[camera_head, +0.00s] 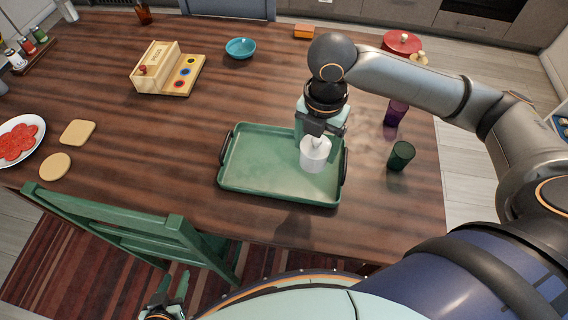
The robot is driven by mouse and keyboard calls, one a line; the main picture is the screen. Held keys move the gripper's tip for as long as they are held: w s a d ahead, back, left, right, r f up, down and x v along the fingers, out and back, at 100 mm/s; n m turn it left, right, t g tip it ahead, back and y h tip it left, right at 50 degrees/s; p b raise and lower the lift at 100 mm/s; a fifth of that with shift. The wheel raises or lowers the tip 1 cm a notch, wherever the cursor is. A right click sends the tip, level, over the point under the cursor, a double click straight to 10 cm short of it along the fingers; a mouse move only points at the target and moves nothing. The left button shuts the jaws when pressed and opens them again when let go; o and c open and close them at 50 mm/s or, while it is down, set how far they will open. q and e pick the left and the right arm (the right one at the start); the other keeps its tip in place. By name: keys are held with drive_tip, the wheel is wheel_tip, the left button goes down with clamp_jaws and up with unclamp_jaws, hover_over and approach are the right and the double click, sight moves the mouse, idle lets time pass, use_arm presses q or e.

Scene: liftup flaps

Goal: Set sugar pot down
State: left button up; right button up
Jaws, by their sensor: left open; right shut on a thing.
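The sugar pot (315,155) is a small white pot with a lid. My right gripper (318,136) comes down from above and is shut on the top of the pot. The pot is over the right part of a green tray (255,183) with dark handles. I cannot tell whether its base touches the tray. The rest of the tray is empty. My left gripper (166,296) is low at the bottom edge of the view, beside the green chair, open and empty.
A dark green cup (401,156) and a purple cup (396,113) stand right of the tray. A wooden box with coloured circles (167,70) and a blue bowl (240,48) stand behind it. A green chair (130,229) is at the front edge.

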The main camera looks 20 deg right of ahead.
drive_tip(key=n, duration=0.2)
drive_tip(key=r+n, duration=0.1)
drive_tip(key=n, duration=0.1)
drive_tip(key=shift+w+d, duration=0.1)
drive_tip(key=shift+d, duration=0.15)
drive_tip(key=n, duration=0.2)
drive_tip(key=r+n, duration=0.1)
drive_tip(key=n+b, duration=0.1)
drive_tip(key=n, duration=0.1)
drive_tip(key=shift+d+r+n, duration=0.3)
drive_tip(key=shift+a+n, duration=0.15)
drive_tip(key=shift+n, duration=0.25)
drive_tip(key=w+a+f, duration=0.4)
drive_tip(key=w+a, duration=0.2)
drive_tip(key=w, duration=0.1)
drive_tip(key=b, duration=0.1)
hover_over(265, 160)
wheel_tip(265, 160, down, 6)
drive_tip(key=shift+s+r, duration=0.1)
drive_tip(key=shift+r, duration=0.1)
drive_tip(key=shift+f, duration=1.6)
drive_tip(key=shift+f, duration=0.1)
